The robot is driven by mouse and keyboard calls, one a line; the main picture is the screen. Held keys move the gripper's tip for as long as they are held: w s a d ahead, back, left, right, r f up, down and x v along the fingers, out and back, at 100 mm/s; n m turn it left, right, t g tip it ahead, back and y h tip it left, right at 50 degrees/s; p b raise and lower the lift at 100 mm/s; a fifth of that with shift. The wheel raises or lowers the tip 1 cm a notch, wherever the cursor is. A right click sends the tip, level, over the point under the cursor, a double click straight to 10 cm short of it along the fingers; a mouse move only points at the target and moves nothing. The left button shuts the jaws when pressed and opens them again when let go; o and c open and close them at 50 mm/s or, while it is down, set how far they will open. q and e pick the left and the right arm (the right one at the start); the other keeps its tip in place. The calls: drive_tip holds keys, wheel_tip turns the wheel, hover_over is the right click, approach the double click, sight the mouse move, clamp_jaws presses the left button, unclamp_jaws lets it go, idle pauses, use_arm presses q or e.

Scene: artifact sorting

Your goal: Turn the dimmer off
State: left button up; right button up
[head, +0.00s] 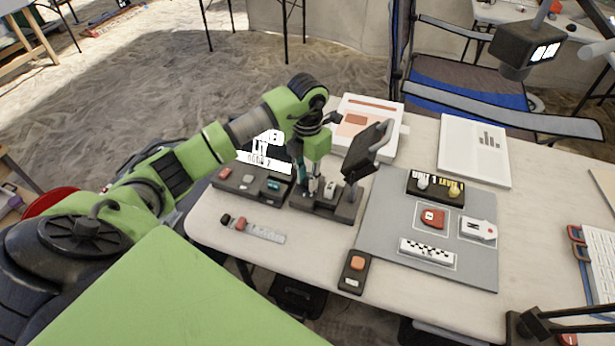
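No control is clearly readable as the dimmer. A small dark box with an orange button or knob (357,263) sits at the table's front edge, left of the grey mat. My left gripper (318,190) points down over a dark device base (335,208) with an upright post and tilted dark screen (367,150), behind the orange-topped box and apart from it. Its fingertips are small and partly hidden among the device's parts, so I cannot tell whether they are open or touching anything. A lamp head (528,48) at the upper right shows bright lit panels. My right gripper is not in view.
A dark tray with several small pieces (250,182) lies left of the device, with a ruler (262,233) in front. The grey mat (385,225) holds several small items. Papers (475,150) lie behind it.

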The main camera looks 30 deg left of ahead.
use_arm(q)
clamp_jaws()
drive_tip(key=n, duration=0.3)
drive_tip(key=shift+r+n+p, duration=0.1)
drive_tip(key=shift+n+p, duration=0.2)
drive_tip(key=shift+n, duration=0.1)
drive_tip(key=n+p, duration=0.1)
drive_tip(key=n, duration=0.4)
drive_tip(key=n+p, duration=0.1)
drive_tip(key=n, duration=0.4)
drive_tip(key=shift+n+p, duration=0.65)
drive_tip(key=shift+n, duration=1.45)
drive_tip(key=o, duration=0.9)
unclamp_jaws()
